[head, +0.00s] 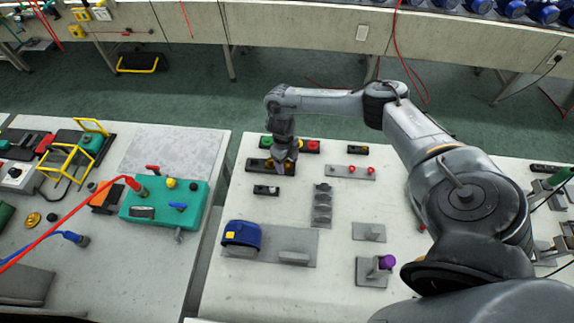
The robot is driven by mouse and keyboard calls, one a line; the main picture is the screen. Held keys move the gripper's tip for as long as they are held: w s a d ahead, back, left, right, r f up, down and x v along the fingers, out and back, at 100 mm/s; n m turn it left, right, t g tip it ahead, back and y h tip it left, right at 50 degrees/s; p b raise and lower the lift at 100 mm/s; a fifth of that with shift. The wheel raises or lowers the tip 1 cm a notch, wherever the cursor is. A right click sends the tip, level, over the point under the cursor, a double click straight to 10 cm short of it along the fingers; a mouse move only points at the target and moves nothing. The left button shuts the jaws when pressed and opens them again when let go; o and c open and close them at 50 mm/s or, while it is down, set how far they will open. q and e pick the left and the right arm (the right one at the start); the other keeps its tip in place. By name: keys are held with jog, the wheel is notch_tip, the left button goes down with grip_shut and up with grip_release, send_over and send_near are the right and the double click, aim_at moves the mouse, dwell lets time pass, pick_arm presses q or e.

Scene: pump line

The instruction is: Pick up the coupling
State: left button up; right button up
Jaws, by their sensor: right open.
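My right gripper (284,167) points down at the back left of the right-hand table. Its fingertips are at a dark rectangular block (256,165) and hide part of it; small yellow-orange spots show there. The jaws are open, and I cannot tell whether they touch the block. I cannot tell for sure which part is the coupling; it may be small or hidden by the gripper. My left gripper is not in view.
The right-hand table (225,292) also holds a blue pump-like unit (241,235), a grey part with several sections (322,204), a red-knobbed plate (362,173) and a purple-topped part (386,262). A teal box (150,210) sits on the left table, across a gap.

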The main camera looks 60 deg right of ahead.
jog(key=c, duration=1.2)
jog(key=shift+o, duration=0.2)
jog(key=shift+r, duration=0.15)
